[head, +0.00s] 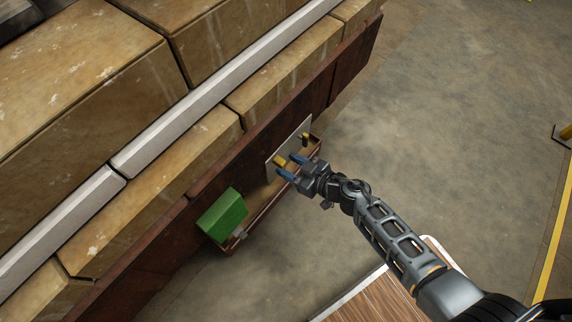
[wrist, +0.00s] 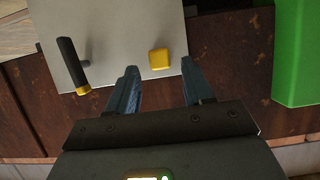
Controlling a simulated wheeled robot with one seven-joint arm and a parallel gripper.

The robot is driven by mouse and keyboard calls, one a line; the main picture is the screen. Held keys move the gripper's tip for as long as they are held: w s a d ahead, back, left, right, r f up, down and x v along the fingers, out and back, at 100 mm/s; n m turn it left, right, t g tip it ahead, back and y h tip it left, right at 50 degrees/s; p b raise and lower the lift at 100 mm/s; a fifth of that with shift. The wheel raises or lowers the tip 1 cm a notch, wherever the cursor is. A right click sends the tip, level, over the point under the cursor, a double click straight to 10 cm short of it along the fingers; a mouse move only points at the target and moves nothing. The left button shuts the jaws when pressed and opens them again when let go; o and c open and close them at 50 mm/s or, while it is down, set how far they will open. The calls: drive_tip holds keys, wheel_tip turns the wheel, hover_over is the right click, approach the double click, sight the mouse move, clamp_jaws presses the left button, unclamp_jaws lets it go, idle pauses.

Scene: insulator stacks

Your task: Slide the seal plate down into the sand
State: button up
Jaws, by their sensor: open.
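The seal plate (head: 274,171) is a flat light-grey sheet against the dark rusty side of the stack. It also shows in the wrist view (wrist: 115,25). It bears a small yellow block (wrist: 159,59) and a black handle with a yellow end (wrist: 73,66). My gripper (head: 285,164) is open at the plate, its two blue fingers on either side of the yellow block. In the wrist view the fingers (wrist: 159,68) show a gap around the block, and I see no grip. A narrow rusty trough (head: 267,208) runs below the plate; my gripper partly hides its inside, and sand is hard to make out.
A green block (head: 222,215) sits at the trough's left end, and at right in the wrist view (wrist: 296,50). Large tan blocks (head: 185,150) with pale strips rise behind. A wooden-topped surface (head: 375,300) lies at the bottom. The concrete floor (head: 440,110) at right is mostly clear.

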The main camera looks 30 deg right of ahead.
drive_tip(key=shift+b+x, duration=0.4)
drive_tip(key=shift+x, duration=0.85)
drive_tip(key=shift+c, duration=0.5)
clamp_jaws()
